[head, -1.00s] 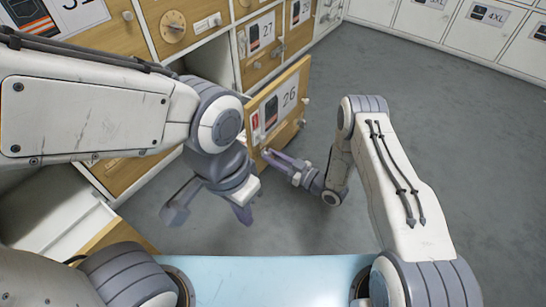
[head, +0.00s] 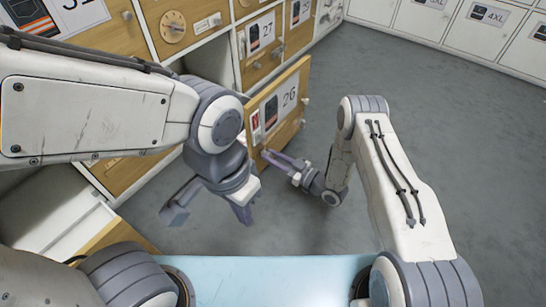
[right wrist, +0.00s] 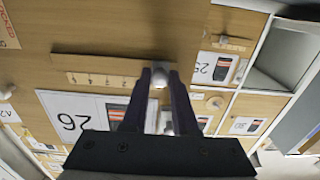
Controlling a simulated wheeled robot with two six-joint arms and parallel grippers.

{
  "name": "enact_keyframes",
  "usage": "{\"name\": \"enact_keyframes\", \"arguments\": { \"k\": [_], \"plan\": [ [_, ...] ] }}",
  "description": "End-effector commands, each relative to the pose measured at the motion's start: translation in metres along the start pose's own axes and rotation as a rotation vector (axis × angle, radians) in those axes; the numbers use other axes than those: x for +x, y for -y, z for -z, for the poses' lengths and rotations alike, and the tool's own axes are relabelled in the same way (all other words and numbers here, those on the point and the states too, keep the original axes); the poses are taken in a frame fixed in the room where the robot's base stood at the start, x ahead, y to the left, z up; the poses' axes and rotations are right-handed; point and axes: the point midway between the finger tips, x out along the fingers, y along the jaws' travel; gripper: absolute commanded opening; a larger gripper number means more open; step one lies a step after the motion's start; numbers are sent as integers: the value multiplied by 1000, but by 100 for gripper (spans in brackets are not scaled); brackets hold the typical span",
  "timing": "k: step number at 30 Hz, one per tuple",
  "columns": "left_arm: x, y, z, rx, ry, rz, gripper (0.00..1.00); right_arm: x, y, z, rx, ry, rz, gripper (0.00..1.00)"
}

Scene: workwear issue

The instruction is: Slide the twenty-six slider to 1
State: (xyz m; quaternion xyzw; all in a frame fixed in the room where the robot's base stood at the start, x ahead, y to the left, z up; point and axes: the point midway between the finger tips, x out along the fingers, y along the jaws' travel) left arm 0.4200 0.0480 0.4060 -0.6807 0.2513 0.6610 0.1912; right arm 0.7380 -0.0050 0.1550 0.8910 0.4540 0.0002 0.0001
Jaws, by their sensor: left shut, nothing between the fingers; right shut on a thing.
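The wooden door marked 26 (head: 292,122) stands swung out from the lockers in the head view. In the right wrist view the 26 label (right wrist: 72,112) is upside down, beside a wooden slider strip (right wrist: 85,65) with a number scale. My right gripper (head: 266,154) is at the door's lower edge. Its fingers are shut on the small slider knob (right wrist: 160,78), at the right end of the visible strip; the fingers hide part of the strip. My left gripper (head: 208,212) is shut and empty, hanging in front of the lockers, apart from the door.
Door 27 (head: 262,42) and other wooden locker fronts, with knobs and a round dial (head: 173,26), stand behind. White lockers (head: 478,28) line the back right. Grey floor (head: 440,120) is clear at right. A light blue surface (head: 280,280) lies in front.

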Motion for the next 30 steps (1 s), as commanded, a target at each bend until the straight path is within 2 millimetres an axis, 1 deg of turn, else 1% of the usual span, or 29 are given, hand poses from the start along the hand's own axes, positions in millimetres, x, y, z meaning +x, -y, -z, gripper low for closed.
{"name": "enact_keyframes", "arguments": {
  "k": [6, 13, 20, 21, 22, 23, 30],
  "plan": [
    [0, 0, 0, 0, 0, 0, 0, 0, -2, -1, 1, 1, -1, 0],
    [-1, 0, 0, 0, 0, 0, 0, -1, -26, 0, 0, 0, -3, 0],
    [-1, 0, 0, 0, 0, 0, 0, 0, -26, -1, 2, 2, -1, 0],
    [-1, 0, 0, 0, 0, 0, 0, 0, -26, -1, 2, 2, -1, 38],
    [-1, 0, 0, 0, 0, 0, 0, 0, -26, -1, 2, 2, -1, 50],
    [-1, 0, 0, 0, 0, 0, 0, 0, -26, -1, 2, 2, -1, 58],
    [-1, 0, 0, 0, 0, 0, 0, 0, -26, 0, 1, 1, 0, 58]
  ]
}}
